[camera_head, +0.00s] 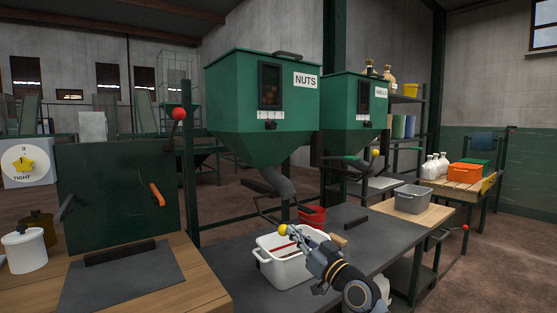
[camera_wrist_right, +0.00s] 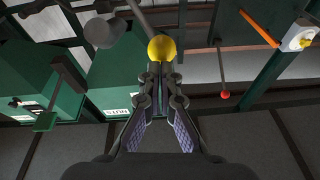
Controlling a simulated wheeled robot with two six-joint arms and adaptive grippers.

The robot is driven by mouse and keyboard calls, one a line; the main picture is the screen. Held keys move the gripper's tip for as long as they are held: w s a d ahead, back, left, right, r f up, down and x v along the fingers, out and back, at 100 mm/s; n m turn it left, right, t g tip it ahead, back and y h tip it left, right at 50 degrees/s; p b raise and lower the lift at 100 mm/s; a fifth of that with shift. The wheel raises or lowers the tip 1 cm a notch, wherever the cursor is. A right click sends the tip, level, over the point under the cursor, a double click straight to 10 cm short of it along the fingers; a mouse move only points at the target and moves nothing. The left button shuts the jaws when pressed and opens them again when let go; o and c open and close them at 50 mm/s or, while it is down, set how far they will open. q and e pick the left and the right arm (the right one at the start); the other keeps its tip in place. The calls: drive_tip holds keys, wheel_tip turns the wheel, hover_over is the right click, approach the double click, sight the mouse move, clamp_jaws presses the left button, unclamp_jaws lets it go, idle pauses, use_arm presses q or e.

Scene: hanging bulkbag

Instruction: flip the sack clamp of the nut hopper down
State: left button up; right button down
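The green nut hopper (camera_head: 262,110), marked NUTS, stands in the middle of the head view with a grey spout (camera_head: 280,180) at its bottom. A dark bar frame is around the spout. A yellow ball knob (camera_head: 283,230) is at the tips of my right gripper (camera_head: 292,235), above the white tub (camera_head: 286,270). In the wrist view the yellow knob (camera_wrist_right: 162,48) sits right at the fingertips (camera_wrist_right: 162,76), which are close together. I cannot tell whether they grip it or only touch it. The knob's rod is mostly hidden. My left gripper is out of view.
A second green hopper (camera_head: 355,112) stands to the right with its own yellow-knobbed lever (camera_head: 374,153). A red bin (camera_head: 312,215) and a grey bin (camera_head: 412,198) are on the benches. A dark panel (camera_head: 115,195) and a red-knobbed lever (camera_head: 179,114) stand at the left.

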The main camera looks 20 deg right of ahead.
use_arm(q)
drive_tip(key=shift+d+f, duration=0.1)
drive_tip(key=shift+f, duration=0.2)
use_arm(e)
drive_tip(key=shift+w+f, duration=0.1)
drive_tip(key=shift+f, duration=0.15)
